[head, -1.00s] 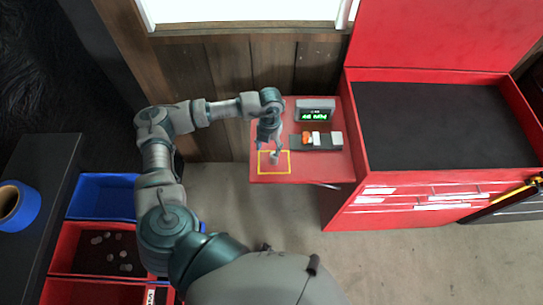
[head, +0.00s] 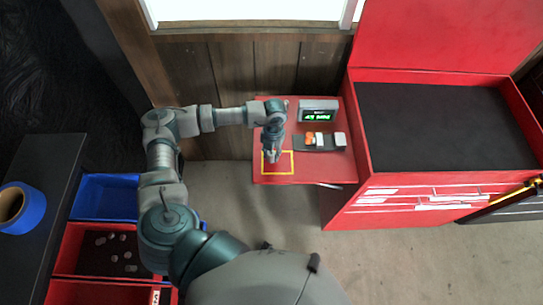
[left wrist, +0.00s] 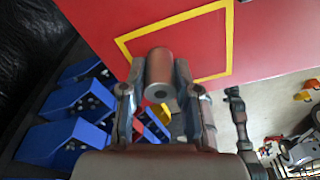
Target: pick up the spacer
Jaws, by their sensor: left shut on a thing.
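The spacer is a grey-brown metal cylinder with a small dark hole in its end (left wrist: 159,75). My left gripper (head: 272,158) is over the yellow square outline (head: 278,174) on the red side shelf (head: 335,171). In the left wrist view its two fingers (left wrist: 160,98) are shut on the spacer, one on each side. In the head view the fingers mostly hide the spacer. I cannot tell whether it touches the shelf. My right gripper is not in view.
On the shelf are a display box with green digits (head: 318,110) and a dark holder (head: 327,145) with orange and white blocks. A red tool cart (head: 360,150) stands right. Blue (head: 105,196) and red (head: 78,268) bins and a blue tape roll (head: 30,213) are left.

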